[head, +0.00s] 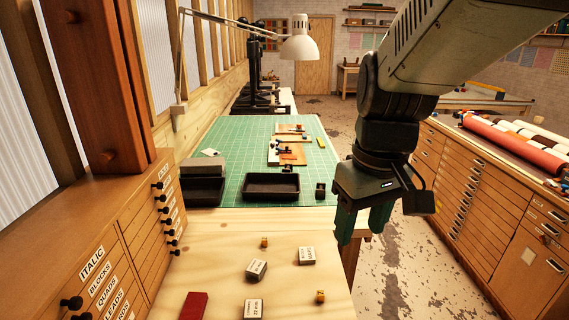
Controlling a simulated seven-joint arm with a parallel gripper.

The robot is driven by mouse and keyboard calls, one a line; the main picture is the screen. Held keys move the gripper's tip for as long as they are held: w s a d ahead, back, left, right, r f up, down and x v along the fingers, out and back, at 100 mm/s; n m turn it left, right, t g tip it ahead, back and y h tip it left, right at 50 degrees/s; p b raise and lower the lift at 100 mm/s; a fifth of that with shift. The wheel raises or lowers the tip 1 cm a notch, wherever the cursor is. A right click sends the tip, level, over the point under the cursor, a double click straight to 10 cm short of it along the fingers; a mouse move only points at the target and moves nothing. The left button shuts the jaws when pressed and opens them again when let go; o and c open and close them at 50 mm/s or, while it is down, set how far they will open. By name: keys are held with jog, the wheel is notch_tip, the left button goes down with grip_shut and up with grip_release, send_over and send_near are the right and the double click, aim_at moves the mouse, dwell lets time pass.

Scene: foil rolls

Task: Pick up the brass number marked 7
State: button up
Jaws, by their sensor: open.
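Two small brass-coloured pieces lie on the pale wooden bench top (222,254). One brass piece (264,242) is near the back of the bare wood, and the other brass piece (320,296) is near the front right. Both are too small for me to read a 7 on either. My gripper (362,227) hangs to the right of both pieces, near the bench's right edge, with its green fingers pointing down.
Labelled blocks stand around the brass pieces: one in the middle (257,269), one at right (307,256), one at front (253,309). A dark red object (195,306) lies front left. Behind, a green mat (228,136) bears a black tray (270,186). Labelled drawers (130,246) flank the left.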

jog(key=w+d+f+n+g+y, duration=0.25)
jog(key=w+f+n, duration=0.2)
jog(key=f, duration=0.45)
jog(key=w+d+f+n+g+y, duration=0.2)
jog(key=w+f+n+y, duration=0.15)
jog(key=w+f, duration=0.4)
jog(key=n+t+y, duration=0.4)
jog(key=t+y, duration=0.2)
jog(key=y, duration=0.4)
send_near(321, 293)
jog(key=shift+t, duration=0.25)
jog(key=x, duration=0.4)
jog(key=shift+w+a, duration=0.15)
jog(key=shift+a, duration=0.2)
jog(key=shift+s+f+x, duration=0.1)
jog(key=shift+f+x, duration=0.05)
jog(key=shift+x, duration=1.2)
jog(key=shift+s+f+x, duration=0.15)
jog(key=shift+x, duration=1.2)
